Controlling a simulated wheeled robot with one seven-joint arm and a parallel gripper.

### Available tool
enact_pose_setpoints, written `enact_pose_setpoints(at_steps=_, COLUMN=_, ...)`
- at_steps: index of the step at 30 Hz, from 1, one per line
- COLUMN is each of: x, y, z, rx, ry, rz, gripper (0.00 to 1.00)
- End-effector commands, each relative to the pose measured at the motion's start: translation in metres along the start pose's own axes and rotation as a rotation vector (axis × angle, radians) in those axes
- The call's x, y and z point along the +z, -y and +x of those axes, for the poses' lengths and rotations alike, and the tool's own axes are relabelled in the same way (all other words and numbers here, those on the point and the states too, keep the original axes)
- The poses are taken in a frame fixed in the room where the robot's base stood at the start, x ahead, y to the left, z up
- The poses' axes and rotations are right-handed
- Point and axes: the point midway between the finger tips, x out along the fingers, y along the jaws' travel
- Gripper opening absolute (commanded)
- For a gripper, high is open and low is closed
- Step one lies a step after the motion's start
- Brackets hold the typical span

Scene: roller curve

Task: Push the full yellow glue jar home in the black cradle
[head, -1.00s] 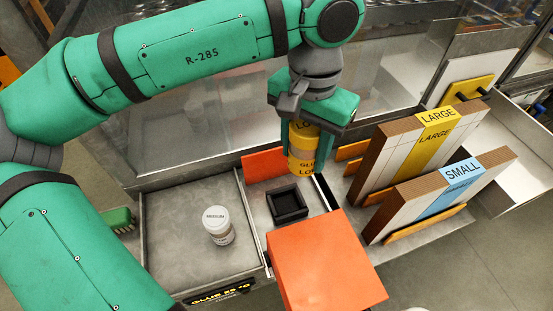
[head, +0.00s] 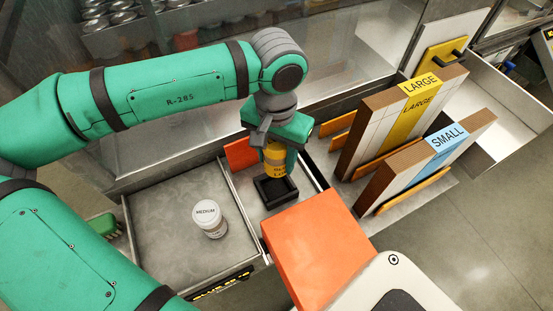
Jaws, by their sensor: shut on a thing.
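The yellow glue jar (head: 275,168) is upright, with dark lettering on its side. My gripper (head: 275,150) is shut on it from above, and the fingers and palm hide its top. The black cradle (head: 277,198) is a square, open-topped holder on the metal tray floor below. The jar's lower end is at the cradle's far side in the picture and overlaps its opening. I cannot tell whether the jar's base is inside the cradle or just above it.
A white-lidded jar marked MEDIUM (head: 209,219) stands in the left metal tray (head: 160,225). A large orange block (head: 318,250) lies close in front of the cradle. Panels marked LARGE (head: 420,85) and SMALL (head: 447,137) stand in racks at right.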

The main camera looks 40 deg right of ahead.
Motion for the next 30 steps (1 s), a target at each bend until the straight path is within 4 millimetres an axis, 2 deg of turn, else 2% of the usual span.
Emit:
enact_pose_setpoints(at_steps=3, x=0.0, y=0.0, z=0.016, rx=0.001, ry=0.001, rz=0.0, gripper=0.17)
enact_pose_setpoints(at_steps=11, x=0.001, y=0.0, z=0.031, rx=0.001, ry=0.001, rz=-0.002, gripper=0.17)
enact_pose_setpoints(at_steps=30, x=0.0, y=-0.001, z=0.085, rx=0.004, ry=0.001, rz=0.002, gripper=0.17)
